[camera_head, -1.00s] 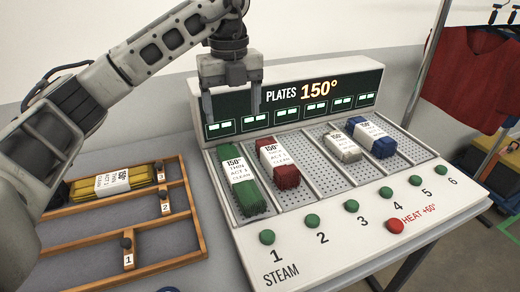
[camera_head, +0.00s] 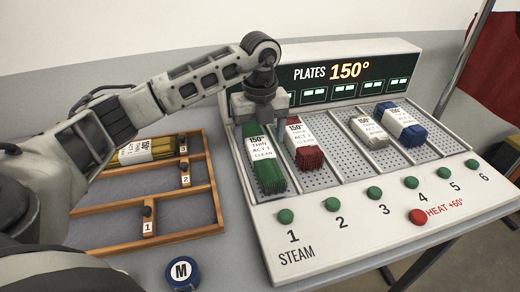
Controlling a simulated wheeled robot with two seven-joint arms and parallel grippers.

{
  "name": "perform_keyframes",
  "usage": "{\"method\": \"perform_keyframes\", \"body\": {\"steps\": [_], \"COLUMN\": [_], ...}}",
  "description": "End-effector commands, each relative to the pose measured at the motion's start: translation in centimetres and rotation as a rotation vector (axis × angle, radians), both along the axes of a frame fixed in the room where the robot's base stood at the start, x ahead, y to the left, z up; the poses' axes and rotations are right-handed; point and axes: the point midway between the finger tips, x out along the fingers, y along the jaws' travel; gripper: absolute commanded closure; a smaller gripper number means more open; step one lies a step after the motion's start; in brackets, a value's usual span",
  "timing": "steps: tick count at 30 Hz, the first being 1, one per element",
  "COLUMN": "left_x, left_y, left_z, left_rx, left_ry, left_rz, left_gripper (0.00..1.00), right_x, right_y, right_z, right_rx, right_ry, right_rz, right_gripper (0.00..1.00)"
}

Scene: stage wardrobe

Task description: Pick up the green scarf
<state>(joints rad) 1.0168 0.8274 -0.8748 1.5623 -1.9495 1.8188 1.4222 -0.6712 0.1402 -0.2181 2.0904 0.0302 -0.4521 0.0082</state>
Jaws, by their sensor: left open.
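The green scarf (camera_head: 268,174) lies folded on the leftmost plate of the steam press, lengthwise, with a white label reading "150° THIN ACT 1 CLEAN" around it. My left gripper (camera_head: 261,114) is open at the far end of the green scarf, pointing down. Its fingers appear spread to either side of that end, and it hides part of it. I cannot tell whether the fingers touch the scarf. My right gripper is not in view.
A red scarf (camera_head: 307,154) lies on the plate to the right, close by. A grey scarf (camera_head: 369,130) and a blue one (camera_head: 412,134) lie further right. Green buttons and a red heat button (camera_head: 417,216) line the front. A wooden rack (camera_head: 154,238) holds a yellow scarf (camera_head: 132,153).

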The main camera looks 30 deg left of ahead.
Motion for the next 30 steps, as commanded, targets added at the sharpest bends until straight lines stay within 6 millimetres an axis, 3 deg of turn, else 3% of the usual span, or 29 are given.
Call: {"method": "perform_keyframes", "body": {"steps": [6, 13, 18, 19, 30], "left_x": [0.0, 0.0, 0.0, 0.0, 0.0], "left_y": [0.0, 0.0, 0.0, 0.0, 0.0], "left_z": [-2.2, -2.3, -2.3, -2.3, -1.9], "left_rx": [0.001, -0.001, 0.000, 0.000, -0.001], "left_ry": [0.001, -0.001, 0.000, 0.000, -0.002], "left_rz": [-0.001, -0.001, -0.001, -0.001, -0.001], "left_gripper": [0.25, 0.25, 0.72, 0.75, 0.75], "right_x": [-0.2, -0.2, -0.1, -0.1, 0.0], "right_y": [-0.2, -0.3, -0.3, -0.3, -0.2], "right_z": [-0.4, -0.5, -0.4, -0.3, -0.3], "right_rx": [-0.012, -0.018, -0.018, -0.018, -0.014], "right_ry": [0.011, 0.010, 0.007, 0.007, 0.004], "right_rz": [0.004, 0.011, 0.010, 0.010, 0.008], "right_gripper": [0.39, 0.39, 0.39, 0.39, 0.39]}}
